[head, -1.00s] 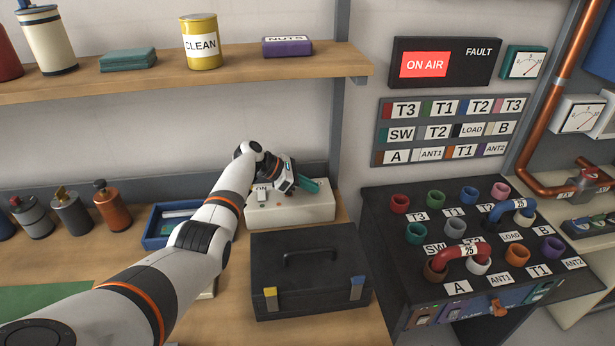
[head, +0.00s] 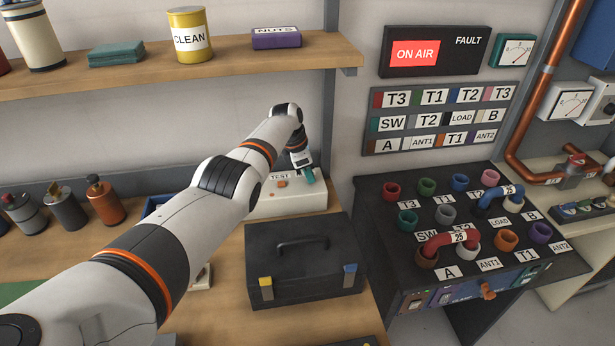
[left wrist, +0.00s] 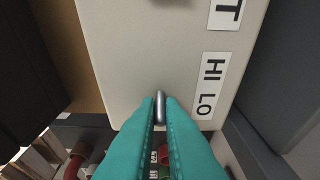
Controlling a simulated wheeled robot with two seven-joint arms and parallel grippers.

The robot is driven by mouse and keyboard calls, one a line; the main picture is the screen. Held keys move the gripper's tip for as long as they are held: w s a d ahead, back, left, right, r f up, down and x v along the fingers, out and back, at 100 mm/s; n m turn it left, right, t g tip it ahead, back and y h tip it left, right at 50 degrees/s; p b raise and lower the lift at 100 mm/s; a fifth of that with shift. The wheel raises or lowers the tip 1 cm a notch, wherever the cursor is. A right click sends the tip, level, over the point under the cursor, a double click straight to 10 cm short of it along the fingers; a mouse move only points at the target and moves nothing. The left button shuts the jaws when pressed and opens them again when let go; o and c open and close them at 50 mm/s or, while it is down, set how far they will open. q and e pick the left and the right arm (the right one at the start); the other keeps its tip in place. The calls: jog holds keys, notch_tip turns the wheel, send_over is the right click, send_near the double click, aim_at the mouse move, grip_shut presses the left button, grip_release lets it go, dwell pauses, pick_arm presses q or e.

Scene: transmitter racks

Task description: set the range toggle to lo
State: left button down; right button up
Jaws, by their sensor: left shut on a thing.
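The range toggle (left wrist: 160,106) is a small silver lever on the pale box (head: 300,206), at the back of the bench. In the left wrist view it stands between the teal fingertips of my left gripper (left wrist: 161,112), which is shut on it. A white label reading HI and LO (left wrist: 213,86) lies to the right of the lever, with LO nearer the fingers. In the head view my left gripper (head: 307,174) points down at the box's right part, and the toggle is hidden there. My right gripper is not in view.
A black toolbox (head: 304,262) stands in front of the pale box. A dark patch panel (head: 462,225) with colored sockets and two plugged links is at the right. A wooden shelf (head: 180,72) holding cans and small boxes runs above the bench.

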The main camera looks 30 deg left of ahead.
aim_at(306, 182)
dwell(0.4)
pick_arm(q)
jog(key=c, duration=1.6)
grip_release()
jog(key=shift+o, duration=0.2)
jog(key=shift+r+p, duration=0.3)
jog(key=shift+r, duration=0.05)
jog(key=shift+p+v, duration=1.05)
jog(key=shift+v, duration=0.15)
jog(key=v, duration=0.3)
jog(key=shift+s+a+r, duration=0.1)
jog(key=shift+r, duration=0.5)
